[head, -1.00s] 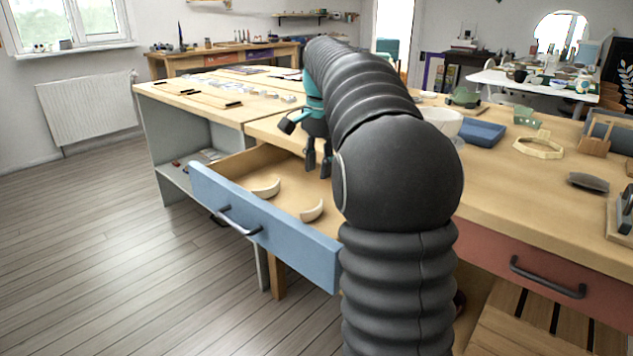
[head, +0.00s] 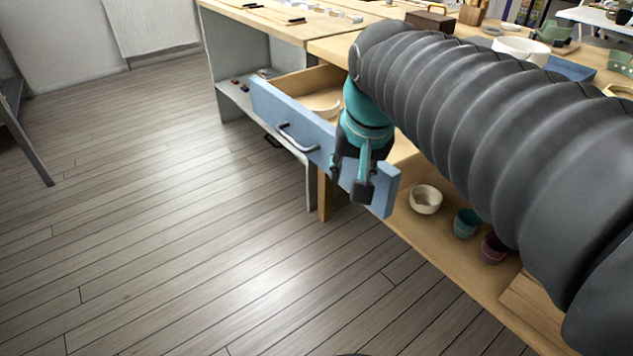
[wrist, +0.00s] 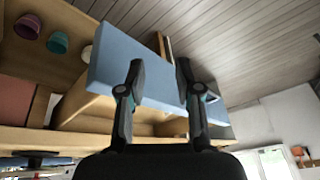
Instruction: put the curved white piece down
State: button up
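A curved white piece (head: 325,108) lies inside the open drawer (head: 270,104), partly hidden behind my arm and the drawer front. Only one such piece shows now. My gripper (head: 350,184) points down at the right part of the blue drawer front, outside the drawer as seen in the head view. Its two fingers are apart in the wrist view (wrist: 159,70), with the blue drawer front (wrist: 150,78) behind the gap and no white piece between them. Whether the fingers touch the drawer front I cannot tell.
A cream bowl (head: 425,199), a teal cup (head: 467,223) and a plum cup (head: 493,247) stand on the lower shelf. A dark handle (head: 298,138) sticks out from the drawer front. The wooden floor (head: 190,260) in front is clear.

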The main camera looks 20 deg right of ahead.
jog(key=s+a+f+n+t, duration=0.1)
jog(key=s+a+f+n, duration=0.2)
jog(key=s+f, duration=0.4)
jog(key=shift+s+f+n, duration=0.15)
jog(key=shift+s+n, duration=0.35)
jog(key=shift+n, duration=0.1)
dwell(0.4)
